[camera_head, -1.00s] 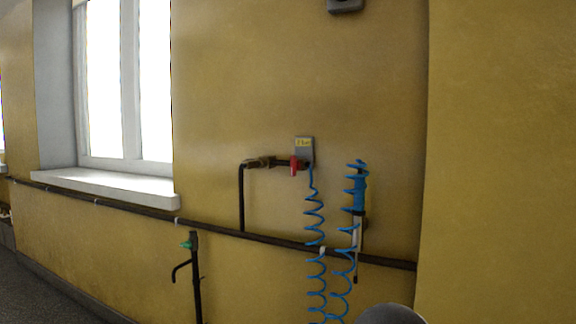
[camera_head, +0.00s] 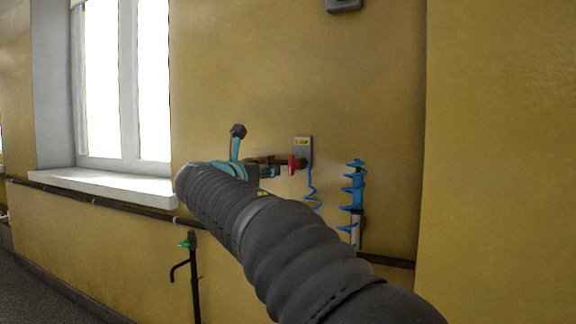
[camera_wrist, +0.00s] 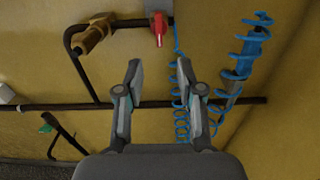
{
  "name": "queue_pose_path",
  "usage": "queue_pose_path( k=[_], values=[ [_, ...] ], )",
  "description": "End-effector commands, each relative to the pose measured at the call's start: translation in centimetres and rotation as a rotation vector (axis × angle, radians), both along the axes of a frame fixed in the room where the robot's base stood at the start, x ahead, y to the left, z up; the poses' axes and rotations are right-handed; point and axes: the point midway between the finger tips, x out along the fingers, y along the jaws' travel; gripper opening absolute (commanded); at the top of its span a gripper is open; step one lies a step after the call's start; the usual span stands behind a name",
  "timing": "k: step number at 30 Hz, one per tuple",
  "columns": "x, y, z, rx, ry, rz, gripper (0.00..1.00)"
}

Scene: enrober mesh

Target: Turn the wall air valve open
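The wall air valve has a red handle (camera_head: 293,164) on a dark horizontal pipe, beside a small grey plate with a yellow label (camera_head: 303,142). The handle hangs down, crosswise to the pipe. In the wrist view the red handle (camera_wrist: 160,27) is at the top centre, beyond the fingertips. My gripper (camera_wrist: 159,68) is open and empty, its two fingers spread below the handle in that view and apart from it. In the head view my arm hides most of the gripper; its end is just left of the valve.
A brass fitting (camera_wrist: 92,34) sits on the pipe left of the valve. Blue coiled hoses (camera_head: 355,190) hang to the right. A long dark pipe (camera_head: 100,201) runs along the wall below. A green-handled tap (camera_head: 187,243) stands lower left. A window sill (camera_head: 105,184) juts out at left.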

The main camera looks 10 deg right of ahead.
Motion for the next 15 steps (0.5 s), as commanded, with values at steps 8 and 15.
queue_pose_path(
  k=[8,15],
  values=[
    [2.6,-1.7,0.2,-0.017,0.002,-0.002,0.38],
    [6.2,-4.3,0.3,-0.016,0.002,-0.002,0.38]
  ],
)
